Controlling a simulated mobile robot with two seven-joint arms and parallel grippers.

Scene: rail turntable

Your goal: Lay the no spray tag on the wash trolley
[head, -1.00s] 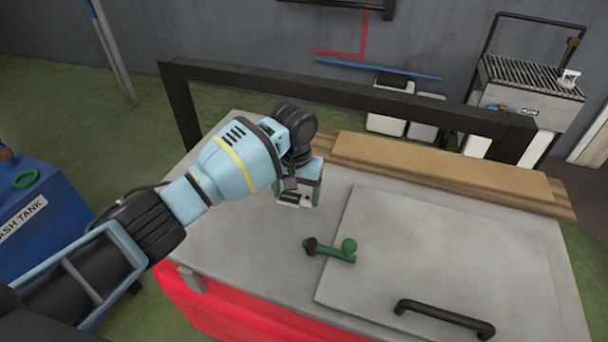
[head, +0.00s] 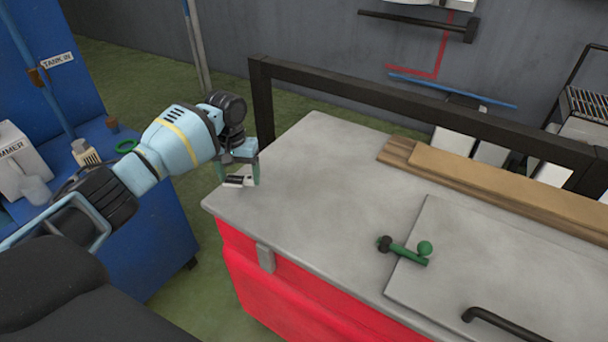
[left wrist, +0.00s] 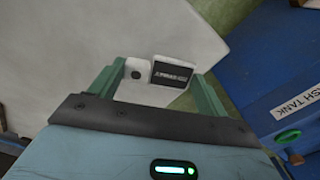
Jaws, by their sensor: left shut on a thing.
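My left gripper (head: 241,174) is shut on a small white tag (head: 237,182) with a dark label. In the left wrist view the tag (left wrist: 134,91) sits between the two green fingers and has a dark round spot at one end; its lettering is too small to read surely. The tag is over the left edge of a grey worktop. The blue unit at left (head: 160,235), lettered "SH TANK" in the left wrist view (left wrist: 262,70), appears to be the wash trolley. My gripper is right of it, apart from it. My right gripper is not in view.
A green ring (head: 126,146), a bottle (head: 84,152) and a white box (head: 20,165) stand on the blue unit. The red cart's grey top (head: 310,165) carries a green-handled part (head: 408,253) and a wooden board (head: 500,180). A floor gap separates cart and unit.

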